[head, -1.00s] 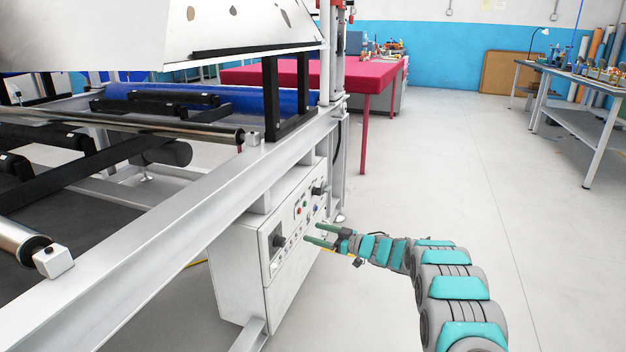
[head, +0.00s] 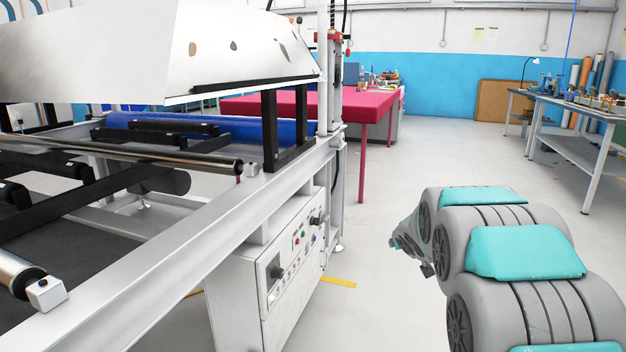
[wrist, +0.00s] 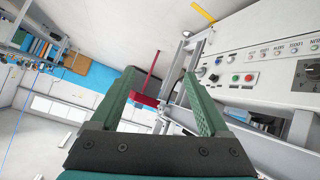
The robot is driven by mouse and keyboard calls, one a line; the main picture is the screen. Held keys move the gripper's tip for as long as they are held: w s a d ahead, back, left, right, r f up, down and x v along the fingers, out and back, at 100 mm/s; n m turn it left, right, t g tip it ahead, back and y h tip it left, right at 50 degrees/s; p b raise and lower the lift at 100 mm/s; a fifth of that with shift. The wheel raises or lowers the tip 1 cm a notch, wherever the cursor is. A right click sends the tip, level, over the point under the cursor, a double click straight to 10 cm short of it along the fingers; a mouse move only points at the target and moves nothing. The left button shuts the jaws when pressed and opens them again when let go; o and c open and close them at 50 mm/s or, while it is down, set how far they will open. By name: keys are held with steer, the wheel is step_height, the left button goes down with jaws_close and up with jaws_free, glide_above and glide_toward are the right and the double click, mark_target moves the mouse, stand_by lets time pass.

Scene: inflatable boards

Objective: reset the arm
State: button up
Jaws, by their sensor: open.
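My gripper (wrist: 155,104) is open and empty in the wrist view, with its two green fingers spread apart. In the head view my grey and teal arm is folded at the lower right, and the gripper's fingers are hidden or too small to make out there. The white control box (head: 262,290) of the machine stands to the left of my arm, with clear space between them. Its panel with buttons and knobs also shows in the wrist view (wrist: 270,65), to the right of my fingers and apart from them.
The machine's long grey frame beam (head: 190,240) with rollers fills the left side. A red-topped table (head: 340,106) stands behind it. A workbench (head: 575,145) with tools is at the right back. The floor (head: 440,155) between them is open.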

steer(key=s+f+m+g+h, duration=0.15)
steer(key=s+g, duration=0.45)
steer(key=s, duration=1.7)
steer(key=s+a+f+g+y, duration=0.1)
steer(key=s+a+g, duration=0.1)
steer(key=s, duration=0.8)
steer(key=s+a+f+g+y, duration=0.1)
steer(key=s+a, duration=0.3)
steer(key=s, duration=0.7)
steer(key=s+a+f+g+y, duration=0.1)
steer(key=s+a+f+g, duration=0.1)
steer(key=s, duration=0.8)
steer(key=shift+s+a+f+g+y, duration=0.3)
steer(key=shift+s+a+g+y, duration=0.05)
steer(key=shift+a+g, duration=0.45)
